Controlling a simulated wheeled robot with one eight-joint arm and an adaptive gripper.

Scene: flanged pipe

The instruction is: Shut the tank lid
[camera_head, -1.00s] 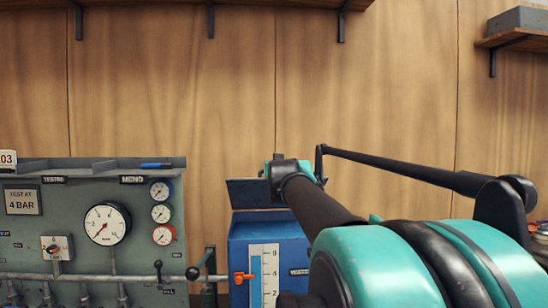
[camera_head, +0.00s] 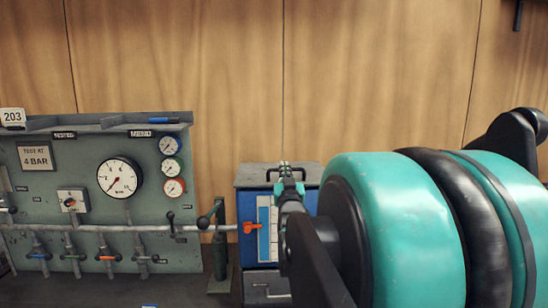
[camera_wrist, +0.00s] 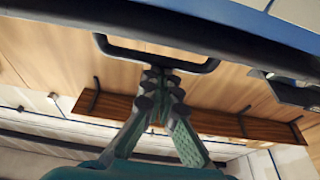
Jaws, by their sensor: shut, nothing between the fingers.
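The blue tank (camera_head: 253,200) stands right of the test panel in the head view, partly hidden by my arm. Its dark grey lid (camera_head: 250,175) looks about level on top; I cannot tell whether it is fully seated. My gripper (camera_head: 286,172) is at the tank's front top edge. In the wrist view my gripper (camera_wrist: 160,80) is shut and empty, its fingertips close to a black bar handle (camera_wrist: 150,52). Whether they touch it is unclear. A blue edge with a dark strip (camera_wrist: 235,42) crosses the top of that view.
The grey test panel (camera_head: 90,190) with gauges and valves stands at left. A black-knobbed lever (camera_head: 204,222) and an orange valve handle (camera_head: 250,227) are close to the tank's left side. A wooden wall (camera_head: 220,70) is behind. A wooden shelf (camera_wrist: 215,120) shows in the wrist view.

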